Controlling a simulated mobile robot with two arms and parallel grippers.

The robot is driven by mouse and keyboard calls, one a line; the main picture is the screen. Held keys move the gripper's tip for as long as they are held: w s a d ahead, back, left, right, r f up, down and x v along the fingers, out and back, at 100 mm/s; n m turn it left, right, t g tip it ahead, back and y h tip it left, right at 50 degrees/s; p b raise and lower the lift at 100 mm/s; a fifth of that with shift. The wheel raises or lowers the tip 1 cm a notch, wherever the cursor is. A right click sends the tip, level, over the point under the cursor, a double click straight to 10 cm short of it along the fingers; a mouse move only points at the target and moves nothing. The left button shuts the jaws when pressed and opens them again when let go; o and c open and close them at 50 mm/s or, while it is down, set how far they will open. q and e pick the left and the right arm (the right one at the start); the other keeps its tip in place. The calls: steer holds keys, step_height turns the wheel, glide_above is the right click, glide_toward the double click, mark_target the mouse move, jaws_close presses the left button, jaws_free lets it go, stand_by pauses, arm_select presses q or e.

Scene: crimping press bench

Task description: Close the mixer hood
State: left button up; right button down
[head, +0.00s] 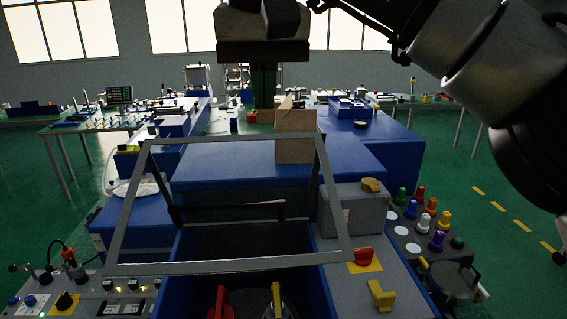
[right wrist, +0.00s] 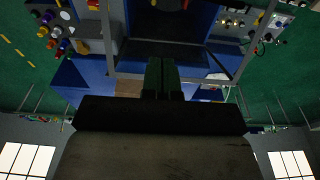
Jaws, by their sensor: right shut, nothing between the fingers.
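The mixer hood (head: 230,267) is a grey rectangular frame with a see-through middle. It stands raised and tilted over the dark opening of a blue box (head: 318,285), so it is open. Its grey bars also show in the right wrist view (right wrist: 108,38). My right gripper (head: 264,104) hangs from the top middle of the head view, fingers down. Its green fingers (right wrist: 162,62) are together with nothing between them. In the head view it appears above the hood's top bar, apart from it; the exact depth gap is hard to tell. My left gripper is not in view.
Inside the box opening are a red part (head: 220,303) and a yellow part (head: 277,300). A tan block (head: 295,140) stands on the blue housing behind. A grey block (head: 352,210), red knob (head: 363,256) and yellow handle (head: 381,296) sit right. A control panel (head: 95,300) lies left.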

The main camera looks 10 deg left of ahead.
glide_above(266, 223)
steer(key=w+a, duration=0.1)
step_height(266, 223, down, 5)
steer(key=f, duration=0.1)
steer(key=w+f, duration=0.1)
steer(key=f+p, duration=0.1)
steer(key=shift+w+d+f, duration=0.2)
steer(key=shift+d+f, duration=0.15)
steer(key=shift+s+d+f, duration=0.1)
steer(key=shift+s+f, duration=0.5)
steer(key=shift+f, duration=0.3)
steer(key=shift+s+f, duration=0.25)
steer(key=shift+s, duration=0.05)
steer(key=shift+s+f+p, duration=0.25)
steer(key=shift+p, duration=0.1)
steer(key=shift+s+f, duration=0.1)
steer(key=shift+f, duration=0.05)
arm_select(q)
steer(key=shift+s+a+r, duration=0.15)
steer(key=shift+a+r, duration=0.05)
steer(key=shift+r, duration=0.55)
arm_select(e)
steer(key=shift+d+f, duration=0.1)
steer(key=shift+f, duration=0.05)
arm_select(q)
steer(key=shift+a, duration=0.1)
